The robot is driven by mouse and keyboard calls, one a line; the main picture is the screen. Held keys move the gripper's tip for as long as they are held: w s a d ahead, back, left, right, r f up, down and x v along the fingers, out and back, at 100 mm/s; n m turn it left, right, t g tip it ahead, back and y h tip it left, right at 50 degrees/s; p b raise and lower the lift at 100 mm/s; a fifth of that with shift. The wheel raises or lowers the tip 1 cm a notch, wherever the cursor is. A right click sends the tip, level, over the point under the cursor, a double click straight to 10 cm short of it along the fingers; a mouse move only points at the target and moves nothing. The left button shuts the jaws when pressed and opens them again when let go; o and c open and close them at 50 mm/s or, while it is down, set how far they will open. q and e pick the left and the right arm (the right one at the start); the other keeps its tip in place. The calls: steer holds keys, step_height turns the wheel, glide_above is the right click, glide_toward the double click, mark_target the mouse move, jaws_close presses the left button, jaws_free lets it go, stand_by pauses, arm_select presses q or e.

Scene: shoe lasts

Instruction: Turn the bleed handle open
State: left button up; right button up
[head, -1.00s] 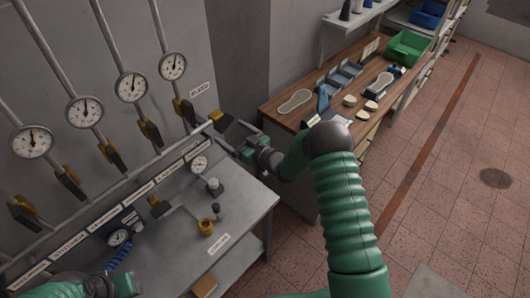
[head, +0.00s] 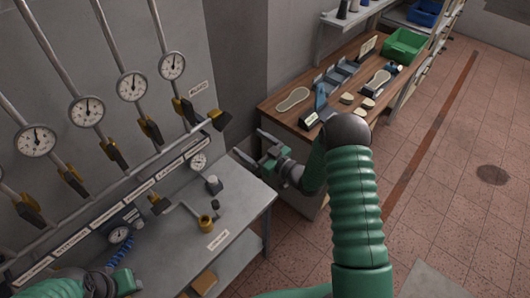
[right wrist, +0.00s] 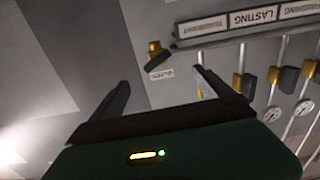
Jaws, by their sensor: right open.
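The bleed handle (head: 221,121) is a black lever on a brass fitting at the right end of the wall pipe, below the small bleed label (head: 198,88). It also shows in the right wrist view (right wrist: 158,61), beyond and between my finger lines. My right gripper (head: 248,141) is open and empty, with its fingers spread toward the handle. It is apart from the handle, to its lower right in the head view. My left gripper (head: 128,281) is only partly in view at the lower left, and its jaws cannot be made out.
Several gauges (head: 172,65) and black-handled valves (head: 150,130) line the wall left of the handle. A grey bench (head: 235,215) below holds a brass cup (head: 205,222). A wooden workbench (head: 285,108) with shoe parts stands behind my right arm.

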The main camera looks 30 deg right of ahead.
arm_select(q)
steer(key=shift+d+r, duration=0.15)
steer(key=shift+d, duration=0.05)
arm_select(e)
steer(key=v, duration=0.6)
steer(key=shift+d, duration=0.25)
